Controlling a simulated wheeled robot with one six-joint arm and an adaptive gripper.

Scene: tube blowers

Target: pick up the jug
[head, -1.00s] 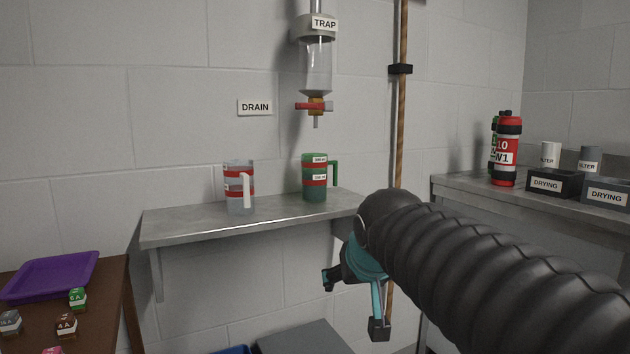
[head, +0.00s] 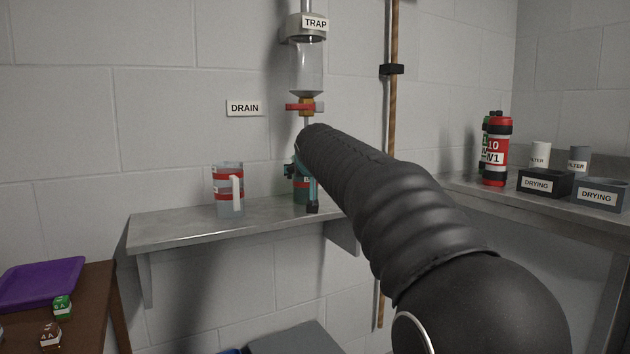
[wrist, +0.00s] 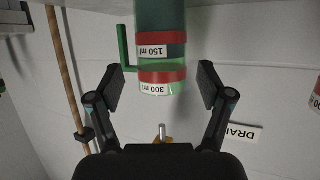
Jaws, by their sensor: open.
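A green see-through jug (wrist: 160,50) with red bands and "150 ml" and "300 ml" labels shows upside down in the wrist view. Its green handle is on the left there. My gripper (wrist: 162,80) is open, one finger on each side of the jug's rim end, with gaps visible. In the head view my gripper (head: 302,180) is at the shelf and hides most of the green jug (head: 300,196). A clear jug (head: 222,203) with red bands and a white handle stands on the shelf to the left.
The grey shelf (head: 180,228) carries both jugs. The trap tube (head: 306,68) with its red-handled valve (head: 298,107) hangs above the green jug, close to my arm. A wooden pole (head: 390,130) stands right. A purple tray (head: 40,283) lies lower left.

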